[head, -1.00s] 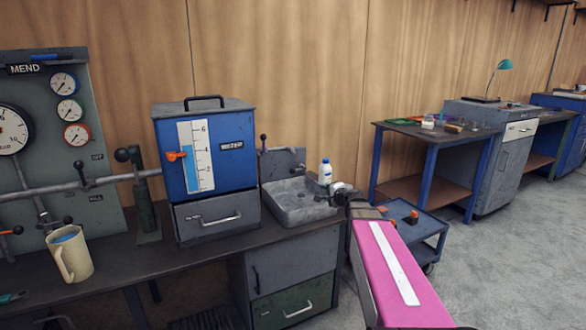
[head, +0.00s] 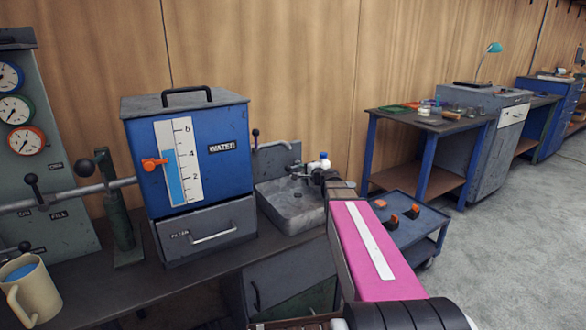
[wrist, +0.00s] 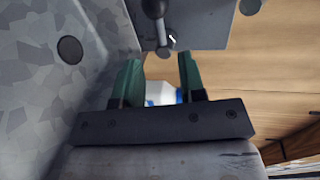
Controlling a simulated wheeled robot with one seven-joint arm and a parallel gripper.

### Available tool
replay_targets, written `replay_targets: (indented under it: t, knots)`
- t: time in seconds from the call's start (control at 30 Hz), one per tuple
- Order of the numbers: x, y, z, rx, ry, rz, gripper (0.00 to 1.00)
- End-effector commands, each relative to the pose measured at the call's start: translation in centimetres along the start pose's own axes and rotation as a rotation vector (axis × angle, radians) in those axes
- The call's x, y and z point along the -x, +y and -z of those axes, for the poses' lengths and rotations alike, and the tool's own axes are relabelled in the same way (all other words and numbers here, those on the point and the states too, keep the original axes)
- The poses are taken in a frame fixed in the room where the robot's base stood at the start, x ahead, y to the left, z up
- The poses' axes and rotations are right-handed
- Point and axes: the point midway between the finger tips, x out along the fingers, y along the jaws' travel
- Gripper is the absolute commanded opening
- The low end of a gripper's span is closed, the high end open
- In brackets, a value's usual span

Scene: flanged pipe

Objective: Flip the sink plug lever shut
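The grey square sink (head: 292,216) is set in the bench, with a grey back panel (head: 285,152) behind it. A dark-knobbed lever (head: 255,133) stands at the panel's left end. In the wrist view, a dark ball-ended rod (wrist: 156,8) hangs in front of the panel (wrist: 208,22), with a small white arrow beside it; I cannot tell whether it is the same lever. My gripper (wrist: 160,85) is open and empty, its green fingers apart and just short of that rod. In the head view my gripper (head: 322,178) is at the sink's right rear corner, fingers mostly hidden.
A white bottle with a blue cap (head: 322,160) stands behind my gripper and shows between the fingers. The blue water tank (head: 190,150) stands left of the sink. A low blue trolley (head: 410,225) is at the right. The wooden wall is close behind the sink.

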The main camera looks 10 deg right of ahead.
Motion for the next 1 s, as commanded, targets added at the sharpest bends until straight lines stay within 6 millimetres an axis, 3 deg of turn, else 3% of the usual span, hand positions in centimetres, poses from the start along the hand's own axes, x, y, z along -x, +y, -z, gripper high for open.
replay_targets:
  t: [0.3,0.5,0.87,1.0]
  knots:
    - [-5.8,0.0,0.2,0.000,-0.001,0.000,0.37]
    - [-8.5,0.0,0.1,0.000,-0.002,0.000,0.37]
    - [-9.1,0.0,0.0,0.000,0.000,0.000,0.37]
    - [-9.1,0.0,0.0,0.000,-0.001,0.000,0.00]
